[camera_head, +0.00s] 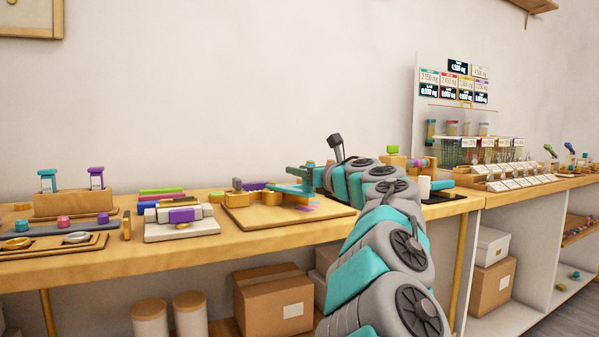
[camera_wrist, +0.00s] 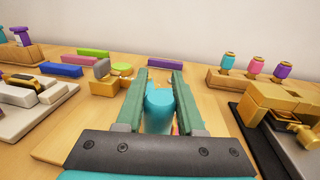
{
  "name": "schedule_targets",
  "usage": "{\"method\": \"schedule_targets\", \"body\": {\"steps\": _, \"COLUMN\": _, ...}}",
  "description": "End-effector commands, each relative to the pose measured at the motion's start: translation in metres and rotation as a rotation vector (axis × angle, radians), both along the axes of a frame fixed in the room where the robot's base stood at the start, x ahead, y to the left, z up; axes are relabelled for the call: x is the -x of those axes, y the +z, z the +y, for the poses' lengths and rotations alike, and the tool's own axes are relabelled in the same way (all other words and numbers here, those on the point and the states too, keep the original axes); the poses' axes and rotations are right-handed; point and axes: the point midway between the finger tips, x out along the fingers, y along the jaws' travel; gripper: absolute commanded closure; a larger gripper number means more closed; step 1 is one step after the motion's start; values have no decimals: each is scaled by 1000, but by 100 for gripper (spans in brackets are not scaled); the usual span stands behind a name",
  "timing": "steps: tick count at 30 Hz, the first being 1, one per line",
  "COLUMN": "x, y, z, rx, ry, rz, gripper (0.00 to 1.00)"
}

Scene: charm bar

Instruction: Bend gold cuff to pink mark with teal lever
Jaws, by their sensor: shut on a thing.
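The teal lever (camera_head: 287,188) is on a wooden bending board (camera_head: 240,219) in the middle of the bench. Its round teal knob (camera_wrist: 160,108) stands between the green fingers of my gripper (camera_wrist: 159,82) in the wrist view. My gripper (camera_head: 308,178) is shut on the lever and reaches over the board's right part. Small pink and purple marks (camera_head: 304,208) show on the board below the lever. The gold cuff cannot be clearly made out at the jig; the lever and fingers hide part of it. A gold ring-like piece (camera_head: 18,243) lies in the left tray.
A white block press with a purple piece (camera_head: 181,215) stands left of the board. Coloured bars (camera_wrist: 93,53) lie behind. A gold fixture on a black base (camera_wrist: 281,101) stands close on the right. A stamp rack (camera_head: 75,204) is far left.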

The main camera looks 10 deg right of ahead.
Motion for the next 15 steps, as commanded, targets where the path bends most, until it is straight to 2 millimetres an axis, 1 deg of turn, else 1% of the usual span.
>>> {"method": "schedule_targets", "body": {"steps": 1, "x": 0, "y": -4, "z": 1, "rx": 3, "ry": -7, "rz": 4, "gripper": 100}}
{"method": "schedule_targets", "body": {"steps": 13, "x": -2, "y": -5, "z": -3, "rx": -1, "ry": -22, "rz": 6, "gripper": 100}}
{"method": "schedule_targets", "body": {"steps": 14, "x": -2, "y": -5, "z": -3, "rx": -1, "ry": -22, "rz": 6, "gripper": 60}}
{"method": "schedule_targets", "body": {"steps": 15, "x": -2, "y": -5, "z": -3, "rx": -2, "ry": -22, "rz": 5, "gripper": 55}}
